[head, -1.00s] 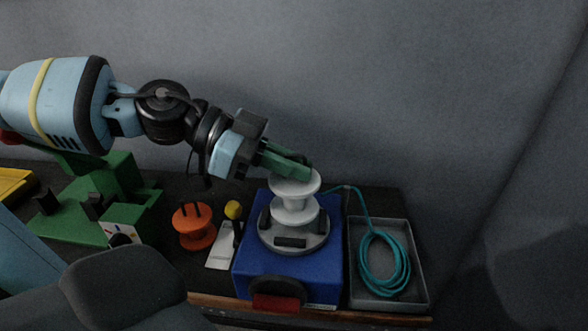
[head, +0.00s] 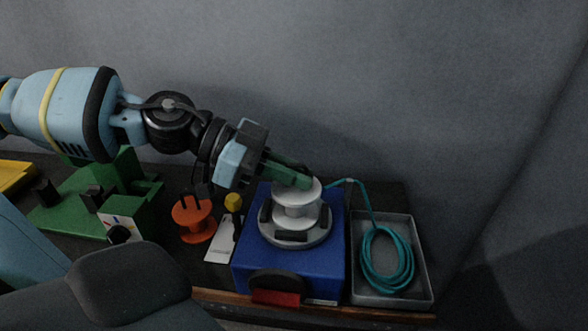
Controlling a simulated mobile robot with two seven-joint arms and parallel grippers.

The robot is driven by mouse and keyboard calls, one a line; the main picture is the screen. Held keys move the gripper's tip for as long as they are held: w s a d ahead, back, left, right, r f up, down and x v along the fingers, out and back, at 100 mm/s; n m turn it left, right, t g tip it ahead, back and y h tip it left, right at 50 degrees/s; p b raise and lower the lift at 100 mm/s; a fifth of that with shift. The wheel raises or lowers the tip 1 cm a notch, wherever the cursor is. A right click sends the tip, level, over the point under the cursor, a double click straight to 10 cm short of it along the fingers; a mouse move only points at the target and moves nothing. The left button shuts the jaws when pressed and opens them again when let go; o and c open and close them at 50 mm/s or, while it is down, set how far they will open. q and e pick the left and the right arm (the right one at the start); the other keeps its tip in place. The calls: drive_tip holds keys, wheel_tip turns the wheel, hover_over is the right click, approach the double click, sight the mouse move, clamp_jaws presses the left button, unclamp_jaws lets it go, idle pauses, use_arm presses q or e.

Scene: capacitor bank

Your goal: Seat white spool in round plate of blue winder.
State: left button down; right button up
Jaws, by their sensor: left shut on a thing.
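The white spool (head: 297,207) stands upright on the round grey plate (head: 296,238) on top of the blue winder (head: 257,258). Its lower part sits down among the plate's dark blocks; whether it is fully seated I cannot tell. My left gripper (head: 305,183) reaches in from the upper left and is shut on the spool's upper part. Its green fingers cover part of the spool's top. My right gripper is not in view.
An orange spool (head: 194,222) and a white tag with a yellow-topped tool (head: 232,203) lie left of the winder. A green machine (head: 75,212) stands further left. A grey tray (head: 426,262) with coiled teal cable (head: 387,262) is at the right.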

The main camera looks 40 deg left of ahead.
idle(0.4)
use_arm(q)
drive_tip(key=c, duration=1.5)
unclamp_jaws()
drive_tip(key=shift+r, duration=0.1)
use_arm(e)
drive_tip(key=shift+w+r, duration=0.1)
